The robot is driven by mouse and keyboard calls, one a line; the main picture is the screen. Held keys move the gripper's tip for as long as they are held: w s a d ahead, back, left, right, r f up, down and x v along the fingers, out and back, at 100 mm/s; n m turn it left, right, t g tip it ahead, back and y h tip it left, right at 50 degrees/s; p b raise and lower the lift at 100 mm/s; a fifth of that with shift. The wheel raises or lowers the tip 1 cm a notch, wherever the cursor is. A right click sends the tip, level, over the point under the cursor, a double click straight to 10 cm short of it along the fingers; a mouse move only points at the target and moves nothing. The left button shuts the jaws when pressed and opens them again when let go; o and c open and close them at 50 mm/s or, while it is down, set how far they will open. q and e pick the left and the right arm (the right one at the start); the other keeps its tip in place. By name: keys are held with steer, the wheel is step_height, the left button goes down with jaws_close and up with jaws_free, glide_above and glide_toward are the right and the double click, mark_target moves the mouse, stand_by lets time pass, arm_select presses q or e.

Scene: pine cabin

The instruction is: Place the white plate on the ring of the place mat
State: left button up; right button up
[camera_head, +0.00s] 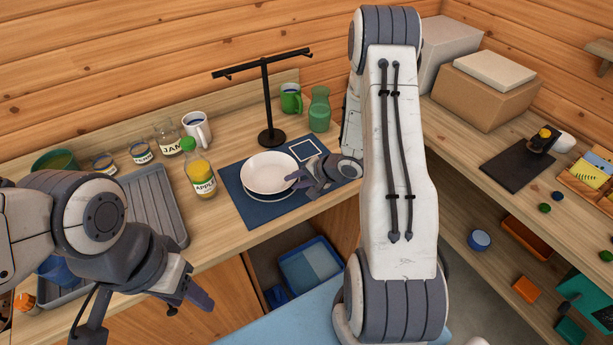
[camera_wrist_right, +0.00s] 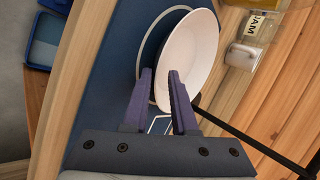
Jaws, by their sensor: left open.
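The white plate (camera_head: 268,171), round and fairly deep, is over the dark blue place mat (camera_head: 233,189). Part of the mat's thin pale ring (camera_head: 262,200) shows past the plate's near edge; the rest is hidden beneath it. I cannot tell whether the plate touches the mat. My right gripper (camera_head: 294,178) is at the plate's right edge. In the right wrist view its two fingers (camera_wrist_right: 161,80) stand on either side of the rim of the plate (camera_wrist_right: 190,55), with a gap between them; a firm hold cannot be made out. My left gripper (camera_head: 190,293) is open and empty, front left, away from the mat.
A black stand (camera_head: 270,137), green mug (camera_head: 291,99) and green carafe (camera_head: 320,109) are behind the mat. An apple juice bottle (camera_head: 201,178), white mug (camera_head: 196,128) and jam jar (camera_head: 169,138) stand left of it. A grey tray (camera_head: 155,200) lies further left.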

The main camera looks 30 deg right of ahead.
steer(key=p+v, duration=0.1)
steer(key=v, duration=1)
steer(key=w+a+r+n+g+h, duration=0.2)
steer(key=a+r+n+h, duration=0.3)
steer(key=a+r+n, duration=0.5)
steer(key=s+a+r+n+g, duration=0.1)
steer(key=s+a+n+g, duration=0.1)
steer(key=s+a, duration=0.3)
steer(key=s+a+r+n+g, duration=0.1)
steer(key=s+a+n, duration=0.3)
steer(key=s, duration=0.6)
steer(key=s+a+r+n+g+y, duration=0.1)
steer(key=s+a+r+n+g, duration=0.1)
steer(key=s+a, duration=0.4)
steer(key=s+n, duration=0.1)
steer(key=s, duration=0.1)
steer(key=shift+s+a+g, duration=0.3)
steer(key=shift+a, duration=0.05)
steer(key=shift+f, duration=0.15)
